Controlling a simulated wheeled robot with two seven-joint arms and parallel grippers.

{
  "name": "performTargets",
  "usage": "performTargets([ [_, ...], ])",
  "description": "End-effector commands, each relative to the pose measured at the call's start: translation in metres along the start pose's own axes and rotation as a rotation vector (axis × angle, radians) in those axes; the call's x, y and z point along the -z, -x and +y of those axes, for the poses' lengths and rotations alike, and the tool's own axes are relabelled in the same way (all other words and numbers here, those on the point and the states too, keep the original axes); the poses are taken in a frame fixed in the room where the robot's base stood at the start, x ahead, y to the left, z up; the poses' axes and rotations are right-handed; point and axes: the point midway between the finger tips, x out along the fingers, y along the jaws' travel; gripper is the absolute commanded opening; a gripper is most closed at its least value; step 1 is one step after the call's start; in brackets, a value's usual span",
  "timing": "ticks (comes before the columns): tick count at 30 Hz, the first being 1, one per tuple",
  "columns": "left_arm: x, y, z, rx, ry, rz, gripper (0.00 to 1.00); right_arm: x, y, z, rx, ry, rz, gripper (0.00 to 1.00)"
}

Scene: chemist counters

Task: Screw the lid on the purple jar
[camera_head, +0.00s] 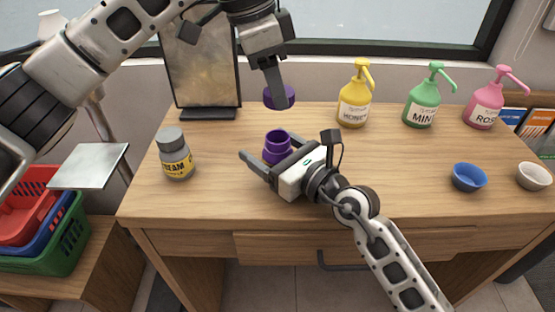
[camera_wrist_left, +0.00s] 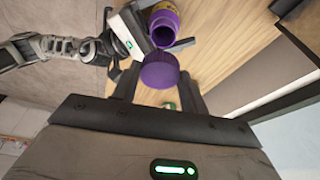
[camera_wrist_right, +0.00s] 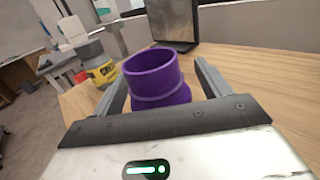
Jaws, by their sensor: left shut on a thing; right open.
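The purple jar (camera_head: 277,147) stands upright and uncovered on the wooden counter. Its open mouth also shows in the right wrist view (camera_wrist_right: 155,80) and in the left wrist view (camera_wrist_left: 164,27). My left gripper (camera_head: 275,98) is shut on the purple lid (camera_head: 280,97) and holds it above the jar, apart from it. The lid also shows between the left fingers in the left wrist view (camera_wrist_left: 160,71). My right gripper (camera_head: 268,160) is open, with its fingers on either side of the jar. I cannot tell whether they touch it.
Yellow (camera_head: 354,100), green (camera_head: 421,103) and pink (camera_head: 484,106) pump bottles stand at the back right. A blue bowl (camera_head: 468,178) and a white bowl (camera_head: 532,177) sit right. A mirror (camera_head: 203,70) stands behind.

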Motion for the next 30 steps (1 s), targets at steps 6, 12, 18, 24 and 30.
performTargets([
  [6,0.0,0.0,0.0,0.0,0.0,0.0,0.22,0.0,0.0,0.0,0.0,0.0,0.0,0.74],
  [12,0.0,0.0,0.0,0.0,0.0,0.0,0.22,0.0,0.0,0.0,0.0,0.0,0.0,0.18],
  [18,-0.004,-0.013,0.0,-0.003,0.001,-0.002,0.22,0.0,0.0,0.0,0.0,0.0,0.0,0.1],
  [24,-0.013,-0.04,0.0,-0.002,0.0,-0.001,0.22,0.0,0.0,0.0,0.0,0.0,0.0,0.1],
  [30,-0.015,-0.047,0.0,0.001,-0.001,0.0,0.22,0.0,0.0,0.0,0.0,0.0,0.001,0.1],
])
